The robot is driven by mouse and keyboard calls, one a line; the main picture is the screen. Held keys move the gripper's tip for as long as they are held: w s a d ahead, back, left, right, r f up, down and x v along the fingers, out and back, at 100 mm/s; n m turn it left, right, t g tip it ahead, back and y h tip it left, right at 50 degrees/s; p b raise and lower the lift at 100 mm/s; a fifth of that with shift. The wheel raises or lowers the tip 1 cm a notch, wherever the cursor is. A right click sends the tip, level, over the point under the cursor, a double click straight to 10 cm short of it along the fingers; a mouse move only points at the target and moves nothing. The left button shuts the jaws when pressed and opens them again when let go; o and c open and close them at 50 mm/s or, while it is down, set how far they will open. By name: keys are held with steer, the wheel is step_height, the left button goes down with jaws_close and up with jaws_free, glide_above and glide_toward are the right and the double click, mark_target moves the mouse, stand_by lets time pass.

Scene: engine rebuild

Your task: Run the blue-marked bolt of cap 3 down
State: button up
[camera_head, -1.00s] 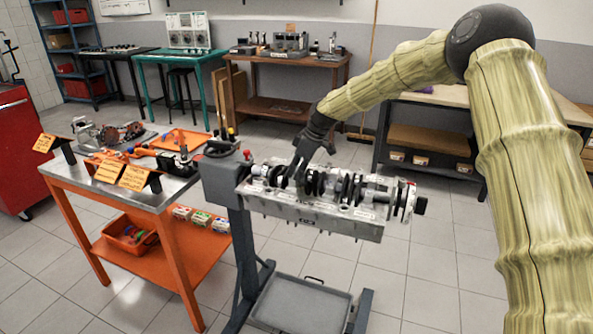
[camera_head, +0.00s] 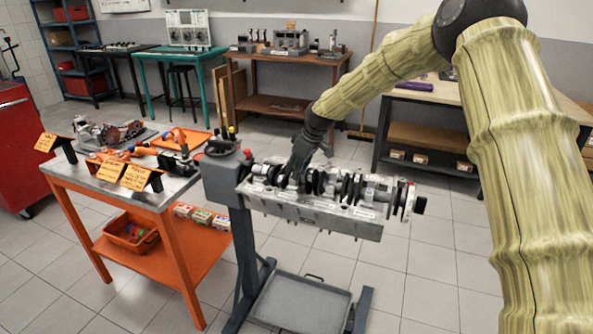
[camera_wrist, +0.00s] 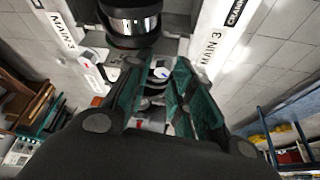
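The engine block (camera_head: 310,212) hangs on a grey stand with the crankshaft (camera_head: 345,185) and its caps on top. My gripper (camera_head: 298,172) points down at the left-middle part of the crankshaft. In the wrist view, the two teal fingers of my gripper (camera_wrist: 163,80) stand apart. A small pale bolt head with a bluish mark (camera_wrist: 162,72) shows between the fingertips; whether they touch it is unclear. Another bolt head with a red mark (camera_wrist: 88,57) lies to the left, outside the fingers. "MAIN 3" labels (camera_wrist: 212,50) show on both sides. The cap itself is mostly hidden by the fingers.
A dark, shiny round crankshaft part (camera_wrist: 130,22) is close above the fingertips in the wrist view. An orange table (camera_head: 180,195) with parts and note cards stands left of the block. A grey tray (camera_head: 300,303) sits low under the block. Floor to the right is clear.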

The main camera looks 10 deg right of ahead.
steer(key=shift+f, duration=0.25)
